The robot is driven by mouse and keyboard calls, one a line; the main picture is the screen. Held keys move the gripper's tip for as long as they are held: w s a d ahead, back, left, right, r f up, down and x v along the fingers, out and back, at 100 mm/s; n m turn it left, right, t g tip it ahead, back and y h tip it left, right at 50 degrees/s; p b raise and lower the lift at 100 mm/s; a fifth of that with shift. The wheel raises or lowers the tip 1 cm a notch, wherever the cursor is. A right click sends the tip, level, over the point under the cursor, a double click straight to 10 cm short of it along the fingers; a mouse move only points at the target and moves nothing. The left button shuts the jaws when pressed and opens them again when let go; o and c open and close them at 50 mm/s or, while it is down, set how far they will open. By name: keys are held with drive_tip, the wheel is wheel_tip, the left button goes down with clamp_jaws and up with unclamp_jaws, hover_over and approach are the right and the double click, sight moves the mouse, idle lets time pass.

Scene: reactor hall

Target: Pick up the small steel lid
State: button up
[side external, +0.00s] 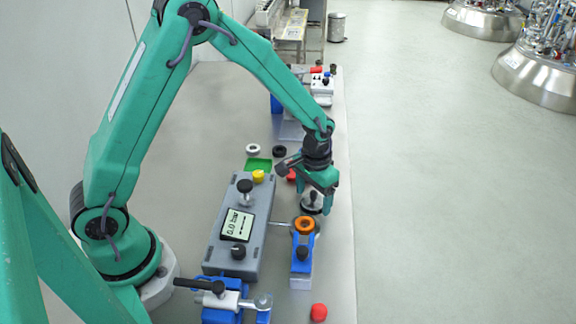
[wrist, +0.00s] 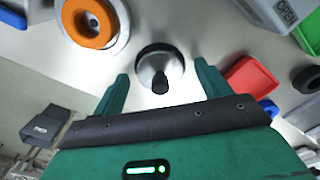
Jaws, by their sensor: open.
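The small steel lid (wrist: 148,62) is a shiny round dome with a black knob. It sits on the grey bench and shows in the wrist view between my two fingers. In the side view the lid (side external: 312,208) is partly hidden by my gripper. My gripper (wrist: 162,72) is open, with one green finger on each side of the lid's knob. In the side view my gripper (side external: 319,195) is low over the bench, at the lid. I cannot tell whether the fingers touch it.
An orange ring (side external: 304,224) on a blue stand (side external: 302,262) is close in front of the lid. A grey box with a display (side external: 237,225) stands to the left. A red tray (wrist: 250,82) is beside my right finger. The bench's right edge is near.

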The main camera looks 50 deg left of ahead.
sight(314, 192)
drive_tip(key=shift+c, duration=0.3)
drive_tip(key=c, duration=1.1)
drive_tip(key=shift+r, duration=0.1)
drive_tip(key=shift+r, duration=0.8)
wheel_tip(314, 192, up, 2)
drive_tip(key=shift+r, duration=0.15)
drive_tip(key=s+d+r, duration=0.7)
drive_tip(key=d, duration=0.2)
drive_tip(key=shift+s, duration=0.25)
drive_tip(key=shift+a, duration=0.1)
